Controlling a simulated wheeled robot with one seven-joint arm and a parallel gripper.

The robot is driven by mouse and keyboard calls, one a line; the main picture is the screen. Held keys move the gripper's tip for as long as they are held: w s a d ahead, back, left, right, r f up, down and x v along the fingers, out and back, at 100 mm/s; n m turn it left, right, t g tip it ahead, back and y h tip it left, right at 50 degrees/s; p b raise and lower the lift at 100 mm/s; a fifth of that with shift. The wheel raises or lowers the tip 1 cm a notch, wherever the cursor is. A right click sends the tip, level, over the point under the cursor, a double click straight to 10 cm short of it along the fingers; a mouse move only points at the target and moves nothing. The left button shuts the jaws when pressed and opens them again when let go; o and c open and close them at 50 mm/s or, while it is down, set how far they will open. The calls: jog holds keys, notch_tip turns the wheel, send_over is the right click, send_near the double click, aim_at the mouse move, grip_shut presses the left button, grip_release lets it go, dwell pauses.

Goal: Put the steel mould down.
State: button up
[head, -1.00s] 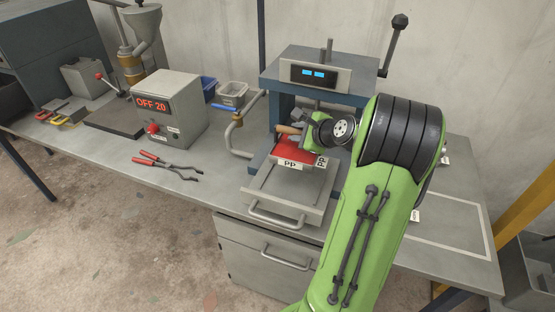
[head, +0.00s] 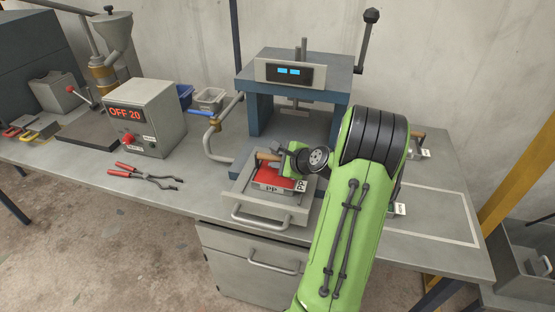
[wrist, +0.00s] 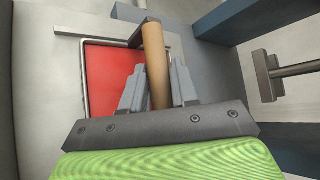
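The steel mould (head: 275,187) has a red top, PP labels and a wooden handle. It is at the pulled-out grey tray (head: 240,192) of the press, looking level. Whether it touches the tray or is just above it, I cannot tell. In the wrist view its red top (wrist: 108,75) lies left of the wooden handle (wrist: 155,55). My gripper (wrist: 160,85) has one finger on each side of the handle, close against it, and looks shut on it. My wrist and arm hide the mould's right side in the head view.
The press (head: 300,75) stands behind, with its blue posts and a lever at right. Tongs (head: 145,175) and a heater box reading OFF 20 (head: 145,118) are on the left. Other labelled items (head: 420,153) are partly behind my arm.

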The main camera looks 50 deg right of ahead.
jog(key=o, duration=0.4)
jog(key=shift+r, duration=0.1)
jog(key=p+v, duration=0.2)
jog(key=v, duration=1)
jog(key=w+a+r+n+g+y, duration=0.1)
jog(key=a+r+n+g, duration=0.1)
jog(key=a+n, duration=0.75)
jog(key=w+a+r+n+g+y, duration=0.1)
jog(key=w+a+r+n+g, duration=0.15)
jog(key=a+n, duration=0.65)
jog(key=s+a+r+n+g, duration=0.1)
jog(key=s+a+r+n, duration=0.1)
jog(key=s+a+n, duration=0.6)
jog(key=s+a, duration=0.5)
jog(key=s, duration=0.1)
jog(key=shift+r+n, duration=0.15)
jog(key=shift+n, duration=0.2)
jog(key=shift+s+g, duration=0.15)
jog(key=shift+g, duration=0.1)
